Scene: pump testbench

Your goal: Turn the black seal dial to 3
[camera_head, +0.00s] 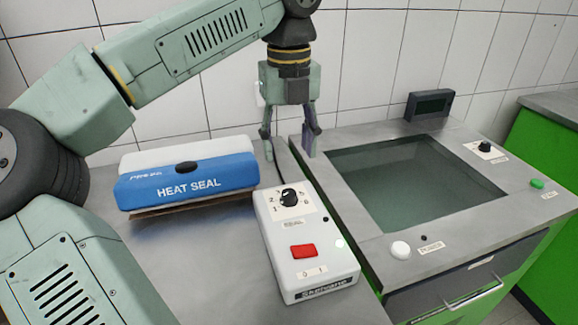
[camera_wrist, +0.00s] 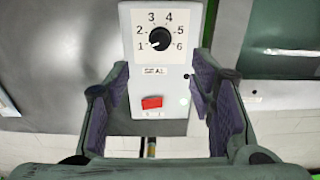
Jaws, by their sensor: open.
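The black seal dial (camera_head: 289,197) sits on the upper end of a white control box (camera_head: 316,262). In the wrist view the dial (camera_wrist: 160,39) is ringed by the numbers 1 to 6, and its white mark appears to point lower left, toward 1. My gripper (camera_head: 288,146) is open and empty, pointing down above and behind the box, clear of the dial. In the wrist view the purple-padded fingers of my gripper (camera_wrist: 160,80) stand wide apart on either side of the box, with the dial beyond the fingertips. Nothing hides the dial.
A red switch (camera_head: 303,251) is on the same box. A blue and white heat sealer (camera_head: 187,178) lies to the left. A testbench with a dark glass window (camera_head: 415,180) and another black knob (camera_head: 485,147) stands right. Bare grey tabletop lies left of the box.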

